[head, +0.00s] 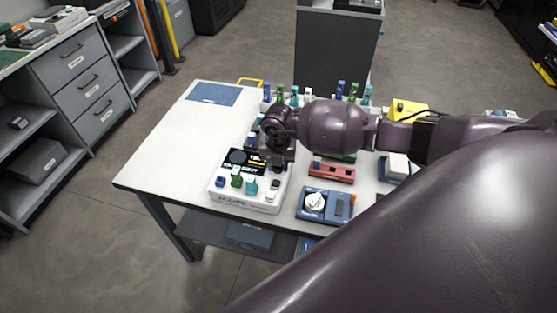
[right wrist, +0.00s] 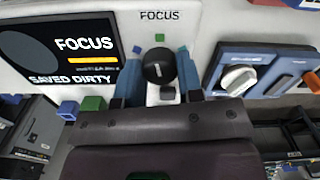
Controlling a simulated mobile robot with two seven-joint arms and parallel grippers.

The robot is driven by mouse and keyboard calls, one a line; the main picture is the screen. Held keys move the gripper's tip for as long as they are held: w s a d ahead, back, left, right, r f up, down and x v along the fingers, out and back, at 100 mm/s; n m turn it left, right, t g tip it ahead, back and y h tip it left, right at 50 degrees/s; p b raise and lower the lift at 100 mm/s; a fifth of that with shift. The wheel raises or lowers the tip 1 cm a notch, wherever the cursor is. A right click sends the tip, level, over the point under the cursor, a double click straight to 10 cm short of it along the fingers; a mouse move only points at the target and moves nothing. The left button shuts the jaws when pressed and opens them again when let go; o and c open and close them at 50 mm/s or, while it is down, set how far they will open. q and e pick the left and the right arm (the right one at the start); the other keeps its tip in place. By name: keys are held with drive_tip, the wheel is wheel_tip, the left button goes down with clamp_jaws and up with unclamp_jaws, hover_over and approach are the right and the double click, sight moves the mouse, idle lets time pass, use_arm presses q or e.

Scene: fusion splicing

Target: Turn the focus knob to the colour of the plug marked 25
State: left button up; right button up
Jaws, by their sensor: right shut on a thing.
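The focus knob (right wrist: 158,64) is black with a short white line, under the word FOCUS on the white splicer (head: 240,203). In the right wrist view the line stands nearly upright, towards a green mark (right wrist: 159,37); a blue mark (right wrist: 137,50) lies to its left. Blue (head: 340,88), green (head: 353,91) and teal (head: 366,96) plugs stand at the table's back. I cannot read any 25 on them. My left gripper is out of view.
The splicer's screen (right wrist: 60,55) reads FOCUS and SAVED DIRTY. The table's left side (head: 165,160) is clear.

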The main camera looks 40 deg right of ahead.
drive_tip(key=shift+r+m+p, duration=0.1)
drive_tip(key=shift+m+p, duration=0.2)
drive_tip(key=shift+m, duration=0.8)
drive_tip(key=o, duration=0.6)
drive_tip(key=shift+o, duration=0.2)
wheel_tip(320, 180, up, 11)
idle(0.4)
